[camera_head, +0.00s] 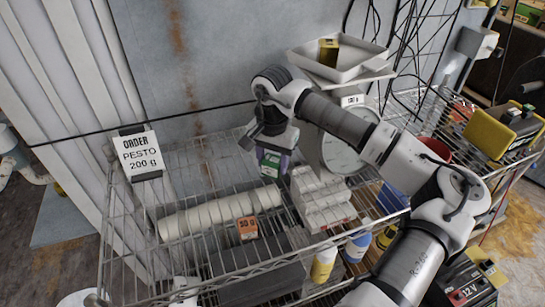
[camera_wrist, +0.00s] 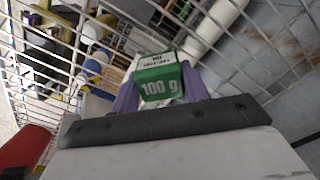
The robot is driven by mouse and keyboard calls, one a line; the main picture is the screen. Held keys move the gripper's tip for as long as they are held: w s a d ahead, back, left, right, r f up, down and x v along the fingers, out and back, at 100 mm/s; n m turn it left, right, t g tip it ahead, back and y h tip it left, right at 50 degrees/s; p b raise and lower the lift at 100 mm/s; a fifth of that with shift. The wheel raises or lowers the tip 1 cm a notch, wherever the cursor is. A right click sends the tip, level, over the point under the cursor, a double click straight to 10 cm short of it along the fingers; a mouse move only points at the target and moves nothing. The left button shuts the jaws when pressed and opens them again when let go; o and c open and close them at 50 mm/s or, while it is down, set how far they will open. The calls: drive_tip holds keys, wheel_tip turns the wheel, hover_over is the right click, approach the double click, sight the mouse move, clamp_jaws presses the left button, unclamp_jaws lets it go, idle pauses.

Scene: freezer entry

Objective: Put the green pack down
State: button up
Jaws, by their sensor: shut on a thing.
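The green pack (camera_head: 270,165) is between the fingers of my gripper (camera_head: 272,174), over the back part of the wire rack shelf (camera_head: 185,172). In the wrist view the green pack (camera_wrist: 158,82) reads "100 g" and sits between the two purple fingers of my gripper (camera_wrist: 157,92). My gripper is shut on it. Whether the pack touches the shelf wires I cannot tell. A dial scale (camera_head: 345,153) stands right of my gripper. A small yellowish and dark pack (camera_head: 328,52) rests in the scale's white tray (camera_head: 362,66).
A sign (camera_head: 140,155) reads "ORDER PESTO 200 g". An orange 50 g pack (camera_head: 247,228) lies in front of a row of white rolls (camera_head: 205,217). Stacked white boxes (camera_head: 322,197) stand right of my gripper. Bare shelf wires show left of it.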

drive_tip(key=shift+f+b, duration=0.2)
drive_tip(key=shift+b, duration=0.15)
drive_tip(key=o, duration=1)
drive_tip(key=shift+r, duration=0.1)
drive_tip(key=shift+r, duration=0.1)
